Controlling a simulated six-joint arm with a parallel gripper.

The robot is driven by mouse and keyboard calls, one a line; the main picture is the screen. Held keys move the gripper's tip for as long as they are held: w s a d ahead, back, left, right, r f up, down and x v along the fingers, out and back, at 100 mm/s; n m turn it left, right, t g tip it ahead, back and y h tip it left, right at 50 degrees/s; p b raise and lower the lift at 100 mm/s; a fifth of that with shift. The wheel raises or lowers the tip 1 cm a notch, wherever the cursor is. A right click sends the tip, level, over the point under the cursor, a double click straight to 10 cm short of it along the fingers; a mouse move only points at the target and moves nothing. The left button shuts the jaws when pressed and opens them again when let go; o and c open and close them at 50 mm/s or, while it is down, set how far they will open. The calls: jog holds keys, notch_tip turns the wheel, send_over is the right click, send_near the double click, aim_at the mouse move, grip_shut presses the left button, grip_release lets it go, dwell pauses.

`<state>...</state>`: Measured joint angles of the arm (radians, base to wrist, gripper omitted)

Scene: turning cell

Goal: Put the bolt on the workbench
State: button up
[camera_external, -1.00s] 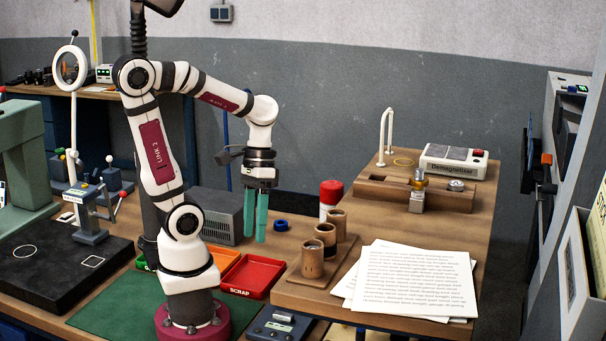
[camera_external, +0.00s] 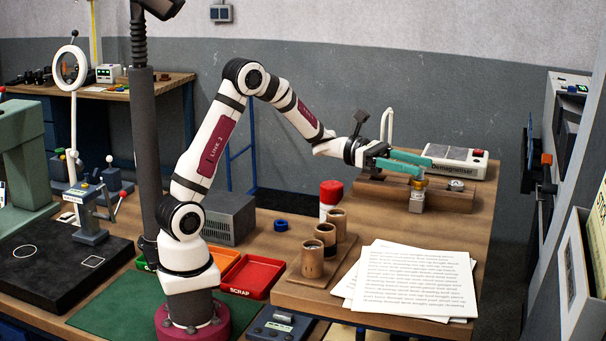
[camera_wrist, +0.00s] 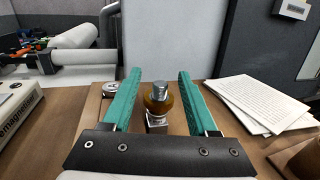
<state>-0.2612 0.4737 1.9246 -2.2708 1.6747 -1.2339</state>
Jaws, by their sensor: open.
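The bolt (camera_wrist: 159,91) appears to be the silver, upright cylinder with an amber-gold collar around it, standing on a small metal block. In the external view its gold collar (camera_external: 418,184) shows just below my fingers, at the front of a wooden fixture. My gripper (camera_external: 424,165) is open and reaches level to the right, its green fingers over the fixture. In the wrist view my gripper (camera_wrist: 160,73) has one finger on each side of the bolt, with gaps at both sides. The wooden workbench (camera_external: 455,225) lies under the fixture.
Paper sheets (camera_external: 415,280) cover the bench front. Several brown cups (camera_external: 325,235) and a red-capped container (camera_external: 331,193) stand to the left. Bare wood lies between papers and fixture.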

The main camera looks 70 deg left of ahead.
jog(key=x, duration=0.2)
jog(key=f+x, duration=0.1)
jog(key=x, duration=0.1)
jog(key=shift+w+d, duration=0.1)
jog(key=shift+d, duration=0.2)
grip_shut()
jog(key=shift+r, duration=0.1)
dwell(0.9)
